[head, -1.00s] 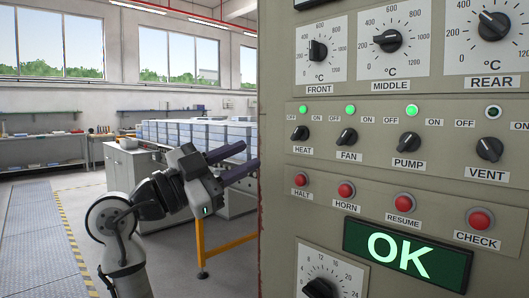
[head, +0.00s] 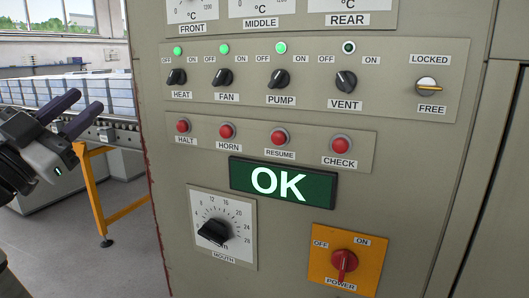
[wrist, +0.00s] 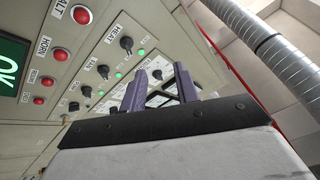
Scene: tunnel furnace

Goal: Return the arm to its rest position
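My arm reaches in at the left edge of the head view, only partly in frame. My gripper (head: 88,100) is left of the control panel (head: 400,150), with its two purple fingers apart and nothing between them. In the wrist view my gripper (wrist: 160,71) also shows its fingers spread and empty, with the panel beyond. No contact with the panel shows. The lamps over HEAT, FAN and PUMP are green; the VENT lamp (head: 348,47) is dark.
A conveyor (head: 117,130) with stacked blue-white blocks (head: 110,93) and a yellow leg (head: 94,195) stands behind my gripper. The panel bears a mouth dial (head: 213,232), a red power knob (head: 343,262) and a locked/free switch (head: 428,86). A grey pipe (wrist: 275,60) shows in the wrist view.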

